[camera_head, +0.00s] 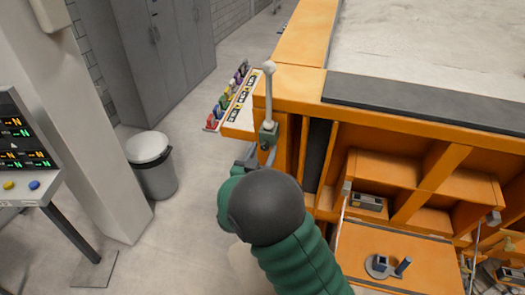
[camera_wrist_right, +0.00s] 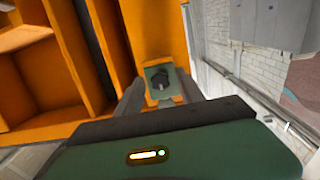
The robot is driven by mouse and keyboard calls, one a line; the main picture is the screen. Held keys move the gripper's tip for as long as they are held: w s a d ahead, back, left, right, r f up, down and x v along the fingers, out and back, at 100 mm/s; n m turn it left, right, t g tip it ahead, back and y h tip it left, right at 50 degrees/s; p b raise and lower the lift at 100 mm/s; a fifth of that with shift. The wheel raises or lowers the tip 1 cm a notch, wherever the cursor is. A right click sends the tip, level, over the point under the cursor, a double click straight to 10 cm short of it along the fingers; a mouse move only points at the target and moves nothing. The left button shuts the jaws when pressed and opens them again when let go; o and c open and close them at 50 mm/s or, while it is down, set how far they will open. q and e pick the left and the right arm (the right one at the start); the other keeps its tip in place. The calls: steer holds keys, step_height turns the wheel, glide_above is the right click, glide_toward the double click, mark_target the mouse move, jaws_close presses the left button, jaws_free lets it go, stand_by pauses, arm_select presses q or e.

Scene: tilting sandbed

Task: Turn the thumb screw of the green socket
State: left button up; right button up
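The green socket (camera_head: 269,134) is a small block on the orange frame's corner post. A pale rod with a round knob rises from it. In the right wrist view the green socket (camera_wrist_right: 158,82) shows face on, with a dark thumb screw (camera_wrist_right: 160,80) in its middle. My right gripper (camera_head: 251,157) is just below and in front of the socket, partly hidden by my own wrist. In the wrist view the two grey fingers of my right gripper (camera_wrist_right: 160,95) stand apart on either side of the socket's lower part. Contact cannot be told. My left gripper is out of view.
The orange sandbed frame (camera_head: 295,85) has open compartments at right. A white side panel (camera_head: 240,118) with several coloured pieces sits left of the post. A bin (camera_head: 152,165), a pillar (camera_head: 85,110) and a display console (camera_head: 22,150) stand left. Floor between them is clear.

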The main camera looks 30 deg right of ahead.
steer(key=shift+a, duration=0.15)
steer(key=c, duration=0.5)
jaws_close()
steer(key=shift+r+n+p, duration=0.1)
steer(key=shift+n+p, duration=0.2)
steer(key=shift+n, duration=0.4)
steer(key=shift+o, duration=2)
jaws_free()
steer(key=shift+o, duration=1.2)
steer(key=shift+w, duration=0.1)
